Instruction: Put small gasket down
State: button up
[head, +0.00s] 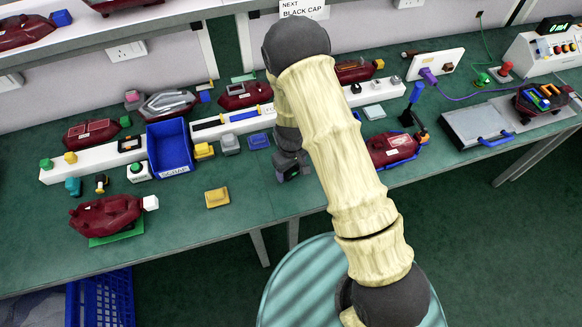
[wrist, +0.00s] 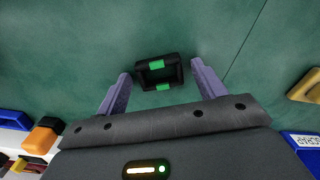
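In the wrist view a small black rectangular ring with two green tabs, which looks like the small gasket (wrist: 158,72), appears to lie on the green bench top. My gripper (wrist: 160,69) is above it with its two fingers apart, one on each side. Bench shows between the ring and each finger, so neither finger seems to touch it. In the head view my gripper (head: 290,168) is low over the bench, right of the blue scrap bin (head: 168,148). My arm and gripper hide the ring there.
A yellow block (head: 217,197) lies on the bench left of my gripper, also in the wrist view (wrist: 308,88). Grey and blue blocks (head: 258,141) sit close by. A dark red lamp (head: 392,148) stands to the right. Bare bench lies in front of my gripper.

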notch_tip(320, 180, up, 12)
jog(key=shift+r+b, duration=0.15)
jog(key=shift+b, duration=0.15)
dwell(0.6)
dwell(0.5)
jog(key=s+d+r+m+t, duration=0.2)
jog(key=s+d+r+m, duration=0.5)
jog(key=s+d+r, duration=0.5)
jog(key=shift+s+d+r+m+t, duration=0.3)
jog(key=shift+d+r, duration=0.3)
jog(key=shift+d, duration=0.3)
